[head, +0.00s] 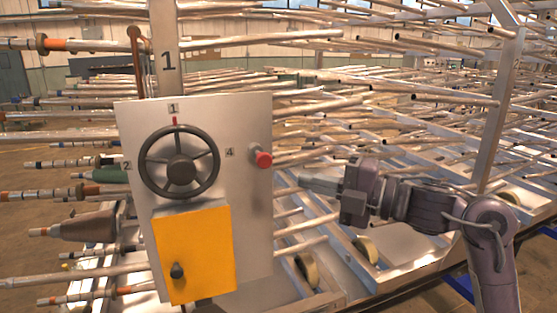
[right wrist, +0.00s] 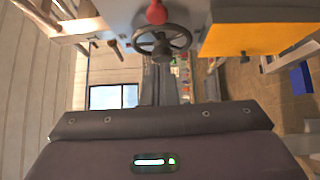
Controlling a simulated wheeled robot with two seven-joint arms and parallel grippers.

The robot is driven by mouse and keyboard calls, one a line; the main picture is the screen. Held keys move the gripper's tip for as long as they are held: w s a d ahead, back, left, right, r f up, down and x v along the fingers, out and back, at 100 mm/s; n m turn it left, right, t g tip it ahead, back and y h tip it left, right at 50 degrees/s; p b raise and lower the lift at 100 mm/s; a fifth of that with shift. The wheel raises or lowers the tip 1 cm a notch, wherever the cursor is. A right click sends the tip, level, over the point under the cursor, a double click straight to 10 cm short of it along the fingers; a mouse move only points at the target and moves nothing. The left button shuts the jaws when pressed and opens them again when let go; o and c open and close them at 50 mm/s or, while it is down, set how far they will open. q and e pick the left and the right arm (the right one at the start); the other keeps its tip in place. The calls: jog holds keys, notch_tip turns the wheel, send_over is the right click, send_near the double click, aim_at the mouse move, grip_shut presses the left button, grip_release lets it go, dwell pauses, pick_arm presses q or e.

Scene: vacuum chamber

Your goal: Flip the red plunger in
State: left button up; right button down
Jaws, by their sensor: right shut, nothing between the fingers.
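The red plunger (head: 263,159) sticks out from the right side of a light grey panel (head: 250,215), beside the label 4. A red knob that appears to be the same plunger shows at the top edge of the right wrist view (right wrist: 156,12). My right gripper (head: 305,184) is shut and empty, to the right of the plunger and slightly lower, pointing left toward the panel. A gap shows between its tips and the plunger in the head view. My left gripper is not in view.
A dark handwheel (head: 180,168) sits left of the plunger on the panel. A yellow box (head: 205,262) with a dark knob (head: 177,271) is below the wheel. Many metal rods (head: 420,75) on a frame fill the space behind and to the right.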

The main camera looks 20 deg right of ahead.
aim_at(271, 162)
jog(key=w+a+p, duration=0.1)
jog(key=w, duration=0.1)
jog(key=w+a+p, duration=0.1)
jog(key=w, duration=0.2)
jog(key=w+a+p, duration=0.2)
jog(key=w, duration=0.1)
jog(key=shift+w, duration=0.15)
jog(key=shift+w+b, duration=0.55)
jog(key=shift+w, duration=0.7)
jog(key=shift+s+r, duration=0.1)
jog(key=shift+r, duration=0.05)
